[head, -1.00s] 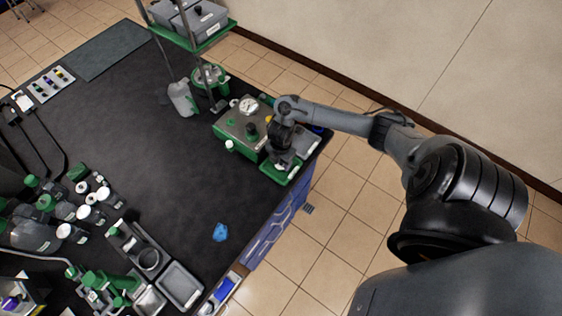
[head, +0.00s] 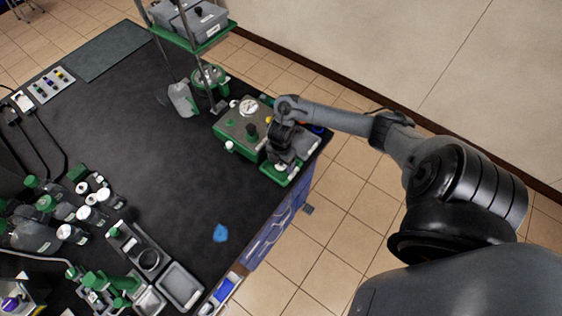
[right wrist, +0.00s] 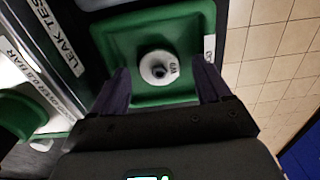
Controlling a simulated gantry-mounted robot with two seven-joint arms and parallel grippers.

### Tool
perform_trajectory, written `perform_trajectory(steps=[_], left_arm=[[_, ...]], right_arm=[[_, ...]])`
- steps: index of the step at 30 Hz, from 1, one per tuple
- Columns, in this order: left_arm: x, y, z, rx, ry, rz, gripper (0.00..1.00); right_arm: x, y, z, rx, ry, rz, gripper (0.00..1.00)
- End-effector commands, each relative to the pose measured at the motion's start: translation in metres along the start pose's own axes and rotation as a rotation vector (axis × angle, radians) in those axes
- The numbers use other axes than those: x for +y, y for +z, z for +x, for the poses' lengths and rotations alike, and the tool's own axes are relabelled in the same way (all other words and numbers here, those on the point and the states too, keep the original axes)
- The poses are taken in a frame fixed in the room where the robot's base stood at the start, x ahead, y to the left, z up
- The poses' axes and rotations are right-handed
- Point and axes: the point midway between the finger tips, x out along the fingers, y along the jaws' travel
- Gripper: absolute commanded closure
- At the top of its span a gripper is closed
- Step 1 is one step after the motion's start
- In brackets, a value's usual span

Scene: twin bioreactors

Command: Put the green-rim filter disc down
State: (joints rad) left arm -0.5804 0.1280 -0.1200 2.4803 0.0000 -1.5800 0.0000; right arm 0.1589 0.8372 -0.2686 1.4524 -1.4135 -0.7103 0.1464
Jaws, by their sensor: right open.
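The filter disc (right wrist: 158,68) shows in the right wrist view as a pale round piece with a dark centre and small lettering. It lies in a green tray (right wrist: 186,32); a green rim on the disc cannot be told apart from the tray. My right gripper (right wrist: 164,78) is open, with one finger on each side of the disc and visible gaps between. In the head view my right gripper (head: 281,158) is over the green tray (head: 290,181) at the table's right edge, partly hiding it. My left gripper is not in view.
A green-and-grey device with a gauge (head: 249,106) stands beside the tray. A "LEAK TEST" label (right wrist: 56,40) is left of the tray. Bottles crowd the left; the table's middle is clear.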

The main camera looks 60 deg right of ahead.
Motion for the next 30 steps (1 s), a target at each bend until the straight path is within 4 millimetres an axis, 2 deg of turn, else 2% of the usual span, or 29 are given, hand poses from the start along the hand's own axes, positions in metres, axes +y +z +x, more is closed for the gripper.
perform_trajectory(steps=[4, 9, 15, 19, 23, 26, 29, 30], left_arm=[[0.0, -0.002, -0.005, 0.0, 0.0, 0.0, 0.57], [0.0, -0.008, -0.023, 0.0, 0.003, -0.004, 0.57], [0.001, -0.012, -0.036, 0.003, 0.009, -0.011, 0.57], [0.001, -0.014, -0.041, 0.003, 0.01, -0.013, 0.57], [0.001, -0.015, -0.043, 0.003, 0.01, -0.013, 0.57], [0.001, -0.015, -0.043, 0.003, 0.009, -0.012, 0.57], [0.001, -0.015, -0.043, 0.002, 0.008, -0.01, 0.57], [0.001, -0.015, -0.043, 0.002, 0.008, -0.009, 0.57]], right_arm=[[0.001, 0.001, -0.022, -0.003, 0.004, -0.002, 0.23], [0.002, 0.002, -0.058, -0.005, 0.005, -0.003, 0.23], [0.002, 0.001, -0.091, -0.004, 0.004, -0.002, 0.23], [0.001, 0.001, -0.105, -0.003, 0.004, -0.002, 0.23], [0.001, -0.007, -0.11, 0.007, 0.013, -0.007, 0.23], [0.002, -0.034, -0.102, 0.037, 0.054, -0.026, 0.23], [0.002, -0.088, -0.089, 0.099, 0.144, -0.043, 0.23], [0.001, -0.117, -0.085, 0.134, 0.193, -0.04, 0.23]])
